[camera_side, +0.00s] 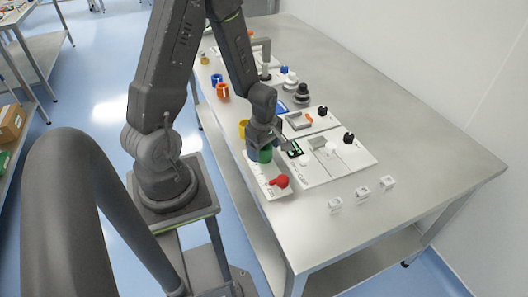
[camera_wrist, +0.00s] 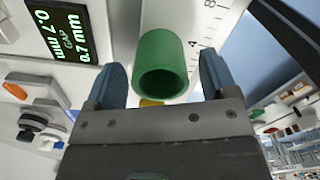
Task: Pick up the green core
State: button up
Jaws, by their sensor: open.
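The green core (camera_wrist: 164,55) is a hollow cylinder in the upper middle of the wrist view, its open end facing the camera. My gripper (camera_wrist: 168,75) is open, with one blue-grey finger on each side of the core and visible gaps between them and it. In the side view the green core (camera_side: 265,155) shows below my gripper (camera_side: 262,148), near the front left edge of the table, partly hidden by the gripper.
A display (camera_wrist: 62,32) reading 0.7 mm gap is left of the core. A yellow core (camera_side: 244,129), orange core (camera_side: 222,90) and blue core (camera_side: 217,79) stand along the table edge. The table's right side (camera_side: 420,150) is clear.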

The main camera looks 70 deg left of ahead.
jog(key=c, duration=1.1)
jog(key=shift+o, duration=0.2)
jog(key=shift+r, duration=0.15)
